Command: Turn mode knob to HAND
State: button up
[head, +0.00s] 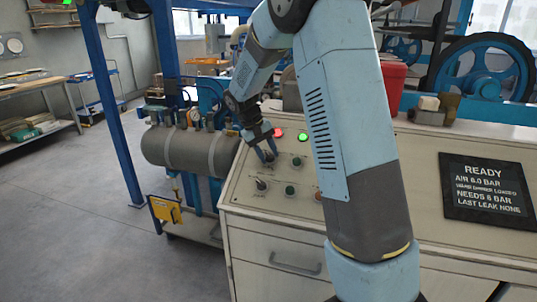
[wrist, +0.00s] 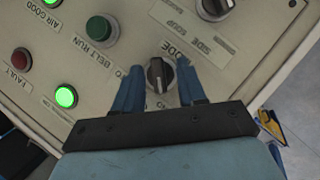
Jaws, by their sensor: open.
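The mode knob (wrist: 159,74), black on a round grey base, sits on the cream panel, with a label partly reading "ODE" beside it in the wrist view. My gripper (wrist: 160,88) is open, with one blue finger on each side of the knob; I cannot tell whether either finger touches it. The fingers hide parts of the position labels, and I cannot read which one the knob points to. In the head view, my gripper (head: 268,153) reaches down onto the panel's upper left part.
A second selector knob (wrist: 213,8) is close by. A green button (wrist: 102,29) marked "BELT RUN", a lit green lamp (wrist: 66,96) and a dark red "FAULT" lamp (wrist: 21,61) lie to the left. A black sign (head: 488,190) lies on the panel's right.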

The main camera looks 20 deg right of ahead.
jog(key=v, duration=1.3)
jog(key=shift+a+r, duration=0.15)
jog(key=shift+r, duration=0.05)
jog(key=s+d+r+t+y, duration=0.1)
jog(key=s+d+r+t, duration=0.15)
jog(key=s, duration=0.65)
jog(key=s+d+r+t+y, duration=0.15)
jog(key=s+r, duration=0.25)
jog(key=s, duration=0.4)
jog(key=s+d+f+t+y, duration=0.1)
jog(key=s, duration=0.8)
jog(key=s+f+m+t+y, duration=0.1)
jog(key=s+f, duration=0.1)
jog(key=s, duration=0.6)
jog(key=shift+s+d+t, duration=0.4)
jog(key=shift+s, duration=0.1)
